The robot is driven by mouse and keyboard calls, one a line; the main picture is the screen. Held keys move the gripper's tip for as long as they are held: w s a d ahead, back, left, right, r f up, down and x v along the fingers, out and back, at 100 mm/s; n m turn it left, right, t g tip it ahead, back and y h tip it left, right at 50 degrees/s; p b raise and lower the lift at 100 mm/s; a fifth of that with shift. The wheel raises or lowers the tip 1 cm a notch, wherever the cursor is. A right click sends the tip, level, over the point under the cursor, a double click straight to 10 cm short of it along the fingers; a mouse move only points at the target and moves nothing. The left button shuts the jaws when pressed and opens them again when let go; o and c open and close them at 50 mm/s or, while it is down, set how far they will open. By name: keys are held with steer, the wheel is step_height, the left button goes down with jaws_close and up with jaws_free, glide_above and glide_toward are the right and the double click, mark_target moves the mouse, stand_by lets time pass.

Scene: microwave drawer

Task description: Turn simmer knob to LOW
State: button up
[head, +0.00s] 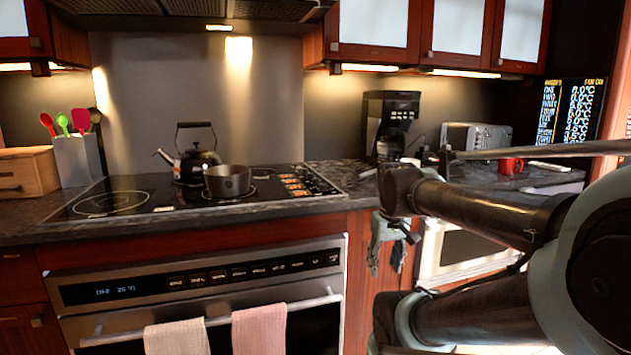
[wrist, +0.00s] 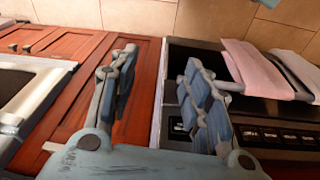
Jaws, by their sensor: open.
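The black glass cooktop (head: 140,186) is set in the dark counter, with a cluster of small controls (head: 312,180) along its right side in the head view. I cannot tell which of them is the simmer knob, and labels are too small to read. My gripper (head: 390,240) hangs below the counter edge, to the right of the oven and apart from the cooktop. In the wrist view my gripper (wrist: 162,62) has its two fingers spread wide with nothing between them. The wrist view shows no cooktop controls.
A black kettle (head: 192,160) and a dark pot (head: 228,180) stand on the cooktop. Below is the oven (head: 200,270) with a handle bar and two towels (head: 260,328). A coffee maker (head: 388,125), a toaster (head: 475,138) and a red mug (head: 510,166) stand to the right.

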steer(key=w+a+r+n, duration=0.2)
steer(key=w+r+n, duration=0.2)
steer(key=w+r, duration=0.6)
step_height(320, 180, up, 20)
steer(key=n+g, duration=0.2)
steer(key=n, duration=1)
glide_above(316, 181)
steer(key=w, duration=0.2)
steer(key=f, duration=1.7)
steer(key=shift+s+a, duration=0.1)
steer(key=shift+s, duration=0.15)
steer(key=shift+r, duration=0.1)
jaws_close()
